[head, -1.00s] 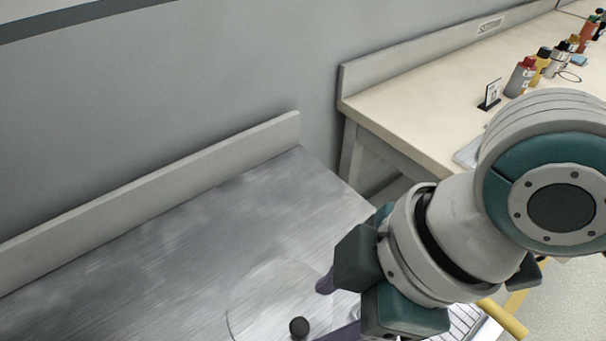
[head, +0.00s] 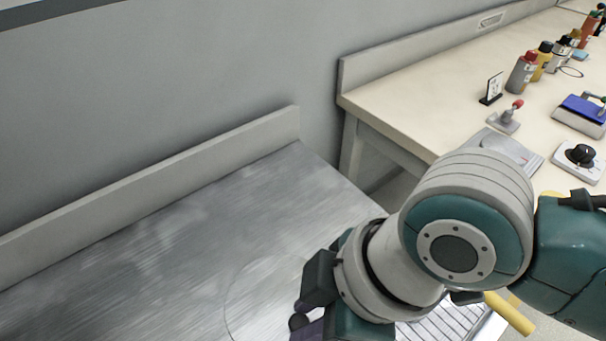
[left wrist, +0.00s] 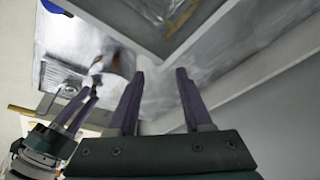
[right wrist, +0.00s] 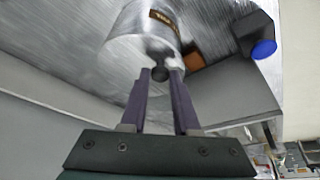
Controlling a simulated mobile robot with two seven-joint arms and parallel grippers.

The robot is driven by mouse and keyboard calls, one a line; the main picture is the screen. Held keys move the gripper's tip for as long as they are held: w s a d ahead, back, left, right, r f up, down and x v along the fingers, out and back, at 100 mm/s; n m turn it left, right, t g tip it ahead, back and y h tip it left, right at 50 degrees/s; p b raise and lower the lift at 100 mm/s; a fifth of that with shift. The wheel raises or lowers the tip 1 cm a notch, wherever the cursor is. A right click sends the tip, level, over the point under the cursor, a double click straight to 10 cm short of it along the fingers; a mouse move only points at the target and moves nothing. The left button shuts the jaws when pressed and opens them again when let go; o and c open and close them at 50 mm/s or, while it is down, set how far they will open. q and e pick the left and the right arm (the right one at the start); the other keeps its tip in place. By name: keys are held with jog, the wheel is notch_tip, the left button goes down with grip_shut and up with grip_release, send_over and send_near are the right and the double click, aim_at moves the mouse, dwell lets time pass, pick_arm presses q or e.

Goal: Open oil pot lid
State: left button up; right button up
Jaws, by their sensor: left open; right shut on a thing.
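The oil pot is a shiny metal pot with a round lid (head: 255,298) and a black knob (head: 296,321), at the bottom of the head view. My right gripper (head: 304,318) is at the knob and partly covers it. In the right wrist view the black knob (right wrist: 159,73) sits between the fingertips of my right gripper (right wrist: 163,76), shut on it. The pot body (right wrist: 143,48) carries a dark label there. My left gripper (left wrist: 160,76) is open and empty. The pot (left wrist: 118,60) and my right gripper (left wrist: 83,108) show left of it.
The pot stands on a brushed metal counter (head: 150,245) with a raised back edge. A cream table (head: 420,105) at the right holds several bottles (head: 521,72), a small sign (head: 491,88), a blue box (head: 583,112) and a black dial (head: 580,154). The counter's left part is clear.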

grip_shut()
dwell(0.9)
